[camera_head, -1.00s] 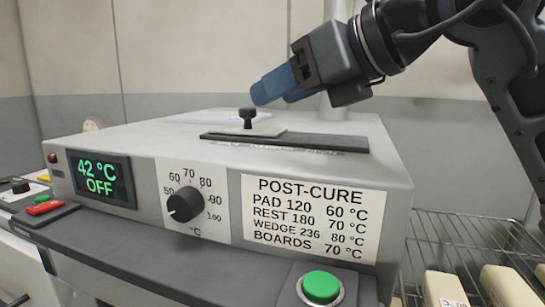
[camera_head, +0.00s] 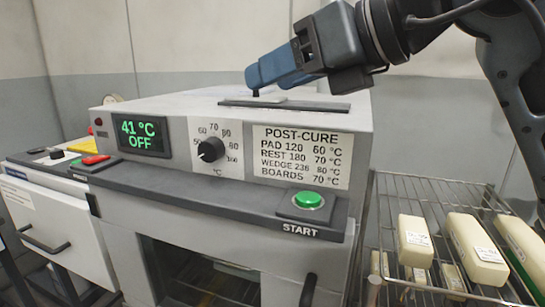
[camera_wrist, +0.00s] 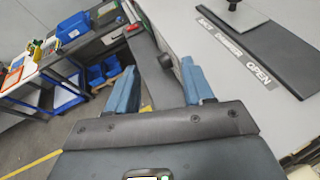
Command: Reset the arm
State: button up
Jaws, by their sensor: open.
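My gripper (camera_head: 254,80) is above the top of the grey oven (camera_head: 365,115) in the head view, its blue fingers pointing left. In the wrist view my gripper (camera_wrist: 160,88) shows two blue fingers spread apart, with nothing between them. The arm is bent at the upper right.
The oven display (camera_head: 141,135) reads 41 °C OFF. A green START button (camera_head: 308,199) is on its front ledge. A wire rack (camera_head: 385,190) with several cream blocks (camera_head: 476,249) stands at the right. In the wrist view, a workbench with blue bins (camera_wrist: 103,70) stands beyond.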

jog(key=s+a+f+m+g+y, duration=0.1)
jog(key=s+f+m+g+y, duration=0.15)
jog(key=s+y, duration=0.45)
jog(key=s+f+m+g+y, duration=0.2)
jog(key=s+f+m+y, duration=0.2)
jog(key=s+y, duration=0.3)
jog(key=s+d+f+m+t+h, duration=0.5)
jog(key=d+f+m+t+h, duration=0.35)
jog(key=m, duration=0.75)
jog(key=s+d+f+m+t+h, duration=0.5)
jog(key=f+m+t+h, duration=0.55)
jog(key=m, duration=0.65)
jog(key=s+d+f+m+g+h, duration=0.3)
jog(key=s+f, duration=0.3)
jog(key=s, duration=0.2)
jog(key=s+d+f+m+g+h, duration=0.3)
jog(key=s+d+f+g, duration=0.1)
jog(key=s, duration=0.4)
notch_tip(320, 180, down, 2)
jog(key=shift+d+g, duration=0.4)
jog(key=shift+g, duration=0.15)
jog(key=shift+c, duration=0.2)
